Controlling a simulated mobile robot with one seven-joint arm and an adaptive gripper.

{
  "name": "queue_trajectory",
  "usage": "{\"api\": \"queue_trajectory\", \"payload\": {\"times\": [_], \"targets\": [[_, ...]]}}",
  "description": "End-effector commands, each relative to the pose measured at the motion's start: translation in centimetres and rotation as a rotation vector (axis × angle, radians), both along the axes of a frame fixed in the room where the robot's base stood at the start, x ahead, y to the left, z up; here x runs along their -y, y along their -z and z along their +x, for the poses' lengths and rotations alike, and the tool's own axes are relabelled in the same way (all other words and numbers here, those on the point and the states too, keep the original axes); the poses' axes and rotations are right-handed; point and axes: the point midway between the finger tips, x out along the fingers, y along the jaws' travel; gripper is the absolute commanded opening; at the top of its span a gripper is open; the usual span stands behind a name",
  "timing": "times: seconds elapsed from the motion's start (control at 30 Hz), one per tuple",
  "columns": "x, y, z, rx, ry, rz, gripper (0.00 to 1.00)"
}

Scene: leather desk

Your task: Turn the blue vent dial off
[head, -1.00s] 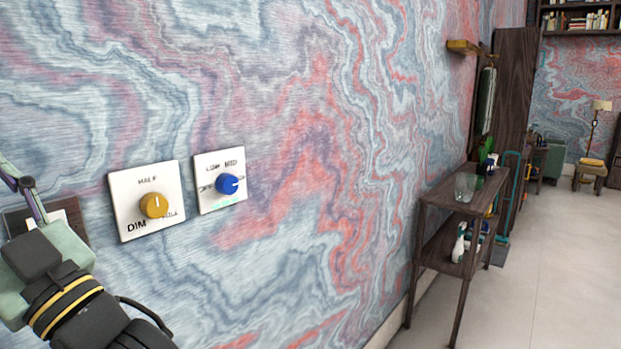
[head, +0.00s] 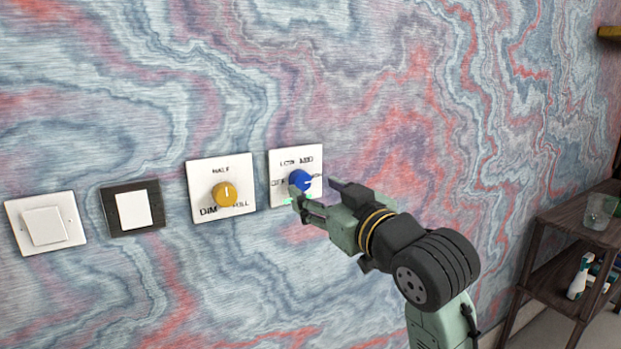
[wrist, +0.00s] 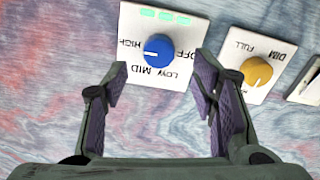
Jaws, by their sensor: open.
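The blue vent dial (head: 300,180) sits on a white wall plate (head: 309,157) marked OFF, LOW, MID and HIGH. In the wrist view the dial (wrist: 158,48) appears upside down, its pale mark pointing left toward HIGH, and several green lights show along the plate's edge. My gripper (head: 318,192) is open and empty in front of the plate. In the wrist view the two purple-padded fingers (wrist: 160,76) stand apart, with the dial beyond and between their tips. I see no contact. In the head view a finger partly covers the plate's lower part.
A yellow dimmer dial (head: 225,194) on its own plate is just left of the blue one. Further left are a dark-framed switch (head: 134,208) and a white switch (head: 45,226). A wooden shelf table (head: 570,220) stands at right. The wall right of the plates is bare.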

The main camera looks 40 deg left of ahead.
Motion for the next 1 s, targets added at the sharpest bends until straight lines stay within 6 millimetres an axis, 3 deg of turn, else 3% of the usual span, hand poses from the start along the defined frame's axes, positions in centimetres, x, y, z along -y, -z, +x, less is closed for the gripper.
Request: {"api": "queue_trajectory", "payload": {"times": [0.1,0.3,0.67,1.0], "targets": [[-2.1,-0.2,0.8,-0.002,-0.001,0.000,0.53],[-4.1,-0.1,1.7,-0.001,-0.001,0.001,0.53],[-4.6,0.0,1.9,0.002,0.002,0.002,0.53],[-4.6,0.0,1.9,0.002,0.001,0.002,0.31]]}}
